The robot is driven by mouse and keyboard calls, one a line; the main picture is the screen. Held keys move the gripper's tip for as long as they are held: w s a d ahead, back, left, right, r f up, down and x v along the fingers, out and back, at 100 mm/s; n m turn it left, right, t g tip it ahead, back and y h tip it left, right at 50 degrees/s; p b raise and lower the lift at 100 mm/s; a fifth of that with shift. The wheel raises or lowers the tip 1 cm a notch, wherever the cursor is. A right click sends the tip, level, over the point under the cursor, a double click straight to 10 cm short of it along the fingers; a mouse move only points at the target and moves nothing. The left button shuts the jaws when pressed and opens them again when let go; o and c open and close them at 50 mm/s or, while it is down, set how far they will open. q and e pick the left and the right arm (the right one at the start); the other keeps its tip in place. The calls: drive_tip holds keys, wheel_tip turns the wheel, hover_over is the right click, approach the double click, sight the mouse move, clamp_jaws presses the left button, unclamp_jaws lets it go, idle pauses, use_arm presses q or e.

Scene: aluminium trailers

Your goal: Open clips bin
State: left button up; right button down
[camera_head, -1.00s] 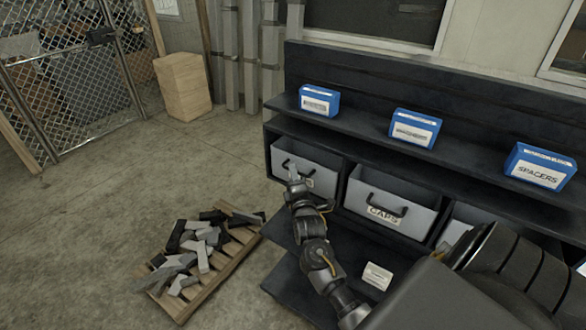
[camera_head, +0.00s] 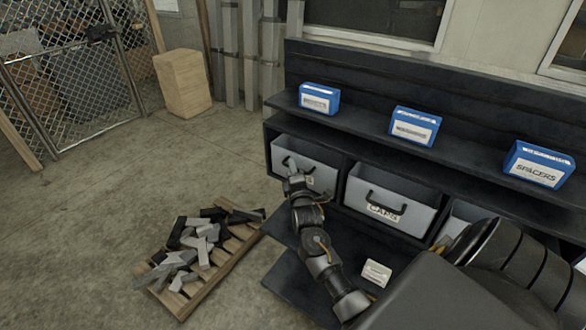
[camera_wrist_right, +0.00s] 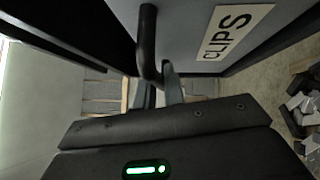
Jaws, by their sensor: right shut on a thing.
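The clips bin (camera_head: 318,158) is a grey bin with a dark handle, in the left bay of the dark shelf unit. Its CLIPS label (camera_wrist_right: 236,32) reads clearly in the right wrist view, beside the dark bar handle (camera_wrist_right: 148,40). My right gripper (camera_head: 291,172) is at the bin's front. In the right wrist view its fingers (camera_wrist_right: 161,84) are shut on the handle's end. In the head view, my right arm hides part of the bin's front and label. My left gripper is not in view.
A grey CAPS bin (camera_head: 411,198) sits in the middle bay, with another grey bin to its right. Blue boxes, including the SPACERS box (camera_head: 538,164), stand on the shelf above. A wooden pallet (camera_head: 222,262) with grey pieces lies on the floor left of the unit.

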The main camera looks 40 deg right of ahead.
drive_tip(key=shift+f, duration=0.1)
drive_tip(key=s+a+f+n+t+y+b, duration=0.1)
drive_tip(key=a+f+n+t+y+b, duration=0.3)
drive_tip(key=n+b, duration=0.6)
drive_tip(key=shift+s+a+f+n+t+b, duration=0.45)
drive_tip(key=shift+a+f+t, duration=0.5)
drive_tip(key=shift+t, duration=0.65)
drive_tip(key=shift+w+f, duration=0.1)
drive_tip(key=shift+d, duration=0.1)
drive_tip(key=c, duration=1.5)
unclamp_jaws()
